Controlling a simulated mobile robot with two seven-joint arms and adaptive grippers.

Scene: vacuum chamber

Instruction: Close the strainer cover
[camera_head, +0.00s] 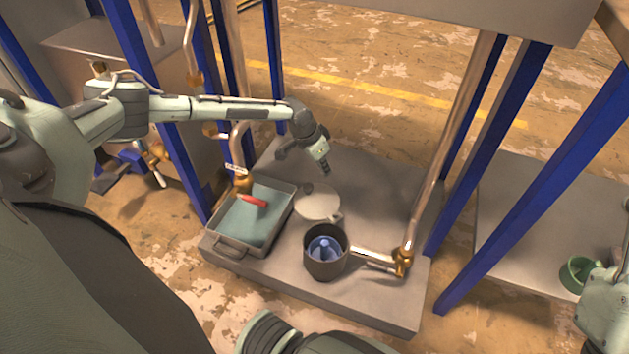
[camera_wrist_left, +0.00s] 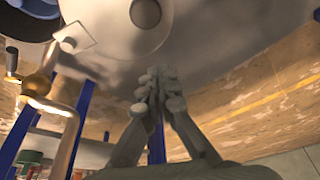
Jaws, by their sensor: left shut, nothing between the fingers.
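The strainer (camera_head: 325,262) is a dark round pot with a blue insert inside. It stands on the grey platform, and its top is open. Its cover (camera_head: 318,205), a pale round disc, lies swung back behind the rim. In the left wrist view the cover (camera_wrist_left: 105,30) shows large at the top with a round knob, and the dark pot (camera_wrist_left: 28,28) is cut off at upper left. My left gripper (camera_head: 326,171) is shut and empty, just behind the cover. Its closed fingertips (camera_wrist_left: 157,82) appear near the cover's edge; I cannot tell whether they touch.
A grey tray (camera_head: 282,226) with bluish liquid and a tap with a red handle (camera_head: 254,201) stand left of the strainer. A copper pipe with a brass valve (camera_head: 402,262) is to its right. Blue posts (camera_head: 535,185) frame the platform. A green cup (camera_head: 577,273) is at far right.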

